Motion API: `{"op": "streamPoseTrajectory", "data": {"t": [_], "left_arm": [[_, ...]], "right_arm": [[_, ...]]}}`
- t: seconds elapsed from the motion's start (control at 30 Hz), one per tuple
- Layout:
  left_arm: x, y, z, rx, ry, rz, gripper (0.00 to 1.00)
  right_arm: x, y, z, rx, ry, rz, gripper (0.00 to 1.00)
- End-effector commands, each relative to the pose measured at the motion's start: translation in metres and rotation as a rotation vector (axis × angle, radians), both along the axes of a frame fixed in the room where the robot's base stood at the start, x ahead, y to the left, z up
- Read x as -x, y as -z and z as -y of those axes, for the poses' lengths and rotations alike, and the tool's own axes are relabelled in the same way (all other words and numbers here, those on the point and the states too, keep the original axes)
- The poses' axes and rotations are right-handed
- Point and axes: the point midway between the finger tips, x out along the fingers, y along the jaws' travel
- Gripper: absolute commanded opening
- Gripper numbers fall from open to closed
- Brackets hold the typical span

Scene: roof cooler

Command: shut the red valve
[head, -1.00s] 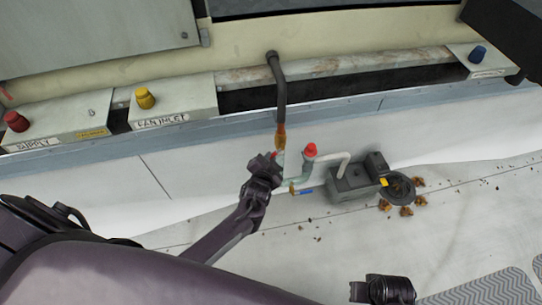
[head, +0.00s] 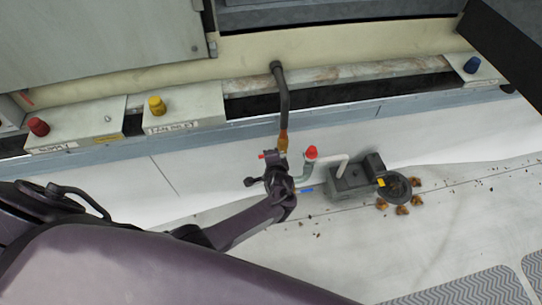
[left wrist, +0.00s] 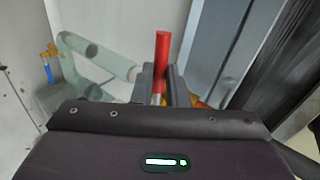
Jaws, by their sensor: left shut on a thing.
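The red valve's lever (left wrist: 162,52) stands between the fingers of my left gripper (left wrist: 160,80) in the left wrist view. The fingers are shut on it, and its red end sticks out beyond them. In the head view my left gripper (head: 274,168) is at the brass fitting (head: 283,142) below the dark hose, and a small red tip (head: 262,156) shows at its left side. The valve body is mostly hidden behind the gripper. My right gripper is not in view.
A red-capped upright pipe (head: 311,154) stands just right of my left gripper, joined to a grey box (head: 352,178) with a round black drain (head: 396,186). A blue handle (head: 306,190) is low beside it. Red (head: 38,127), yellow (head: 157,106) and blue (head: 472,65) knobs sit along the ledge.

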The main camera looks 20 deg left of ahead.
Motion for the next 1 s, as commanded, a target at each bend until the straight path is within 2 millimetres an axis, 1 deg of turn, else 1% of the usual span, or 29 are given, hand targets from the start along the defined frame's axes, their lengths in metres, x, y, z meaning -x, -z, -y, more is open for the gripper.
{"op": "streamPoseTrajectory", "data": {"t": [0.23,0.77,0.8,0.93,1.0], "left_arm": [[-0.0005,-0.0045,0.0009,-0.065,0.0,-0.045,0.0],[-0.0002,-0.0045,0.0011,-0.081,0.0,-0.056,0.0],[-0.0003,-0.0046,0.0011,-0.081,0.0,-0.056,0.18],[-0.0004,-0.0047,0.0011,-0.081,-0.001,-0.056,0.35],[-0.0005,-0.0047,0.0012,-0.08,0.0,-0.055,0.35]], "right_arm": [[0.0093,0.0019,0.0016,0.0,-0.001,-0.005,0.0],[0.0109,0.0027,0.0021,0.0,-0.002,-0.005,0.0],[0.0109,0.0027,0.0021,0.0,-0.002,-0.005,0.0],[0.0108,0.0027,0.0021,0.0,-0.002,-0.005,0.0],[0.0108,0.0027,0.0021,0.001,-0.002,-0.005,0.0]]}}
